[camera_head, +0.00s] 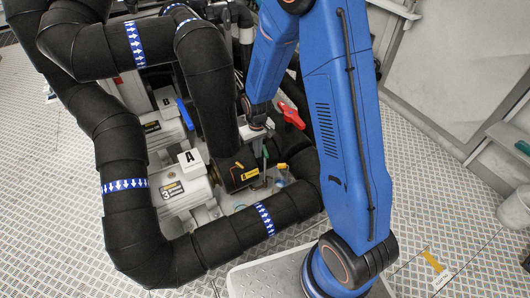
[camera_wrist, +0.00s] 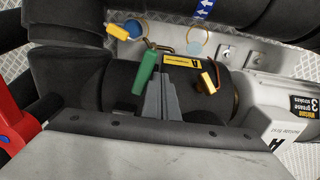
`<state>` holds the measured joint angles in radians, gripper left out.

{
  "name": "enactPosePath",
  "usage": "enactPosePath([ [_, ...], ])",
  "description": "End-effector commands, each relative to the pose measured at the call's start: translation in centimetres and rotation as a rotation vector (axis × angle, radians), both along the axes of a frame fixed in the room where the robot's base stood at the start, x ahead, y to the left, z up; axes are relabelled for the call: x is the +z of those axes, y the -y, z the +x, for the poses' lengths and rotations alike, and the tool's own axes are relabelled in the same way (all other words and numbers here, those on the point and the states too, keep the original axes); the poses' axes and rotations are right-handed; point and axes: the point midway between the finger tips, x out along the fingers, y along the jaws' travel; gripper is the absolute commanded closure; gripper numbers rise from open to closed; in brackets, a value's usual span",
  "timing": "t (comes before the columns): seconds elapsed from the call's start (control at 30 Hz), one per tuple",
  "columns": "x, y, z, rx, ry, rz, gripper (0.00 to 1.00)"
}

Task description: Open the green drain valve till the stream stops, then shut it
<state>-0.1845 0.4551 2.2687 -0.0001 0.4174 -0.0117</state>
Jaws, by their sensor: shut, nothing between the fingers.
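The green drain valve handle (camera_wrist: 145,72) shows in the wrist view, slanting beside a bent brass pipe (camera_wrist: 164,48) on the black pump body. A small green piece, likely the same handle, shows in the head view (camera_head: 265,153). My gripper (camera_wrist: 160,80) is shut and empty. Its grey fingertips are just right of the handle; I cannot tell whether they touch it. In the head view my gripper (camera_head: 254,133) is over the pump and partly hidden by my arm. I cannot make out a water stream in either view.
A red handle (camera_head: 291,116) is close to my wrist. Thick black insulated pipes (camera_head: 133,215) surround the pumps. A white bucket (camera_head: 515,212) stands far right; the plated floor between is mostly clear.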

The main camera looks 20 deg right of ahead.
Motion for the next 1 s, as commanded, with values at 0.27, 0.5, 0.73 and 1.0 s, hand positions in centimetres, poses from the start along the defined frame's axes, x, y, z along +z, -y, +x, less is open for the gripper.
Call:
enactPosePath([
  [0.27, -1.6, 0.0, -0.1, 0.001, -0.005, -0.001, 1.0],
  [0.5, -2.4, 0.0, -0.1, 0.0, -0.003, -0.001, 1.0],
  [0.73, -2.5, 0.1, 0.0, 0.0, -0.001, 0.0, 1.0],
  [1.0, -2.5, 0.9, 0.1, -0.002, -0.001, 0.0, 1.0],
])
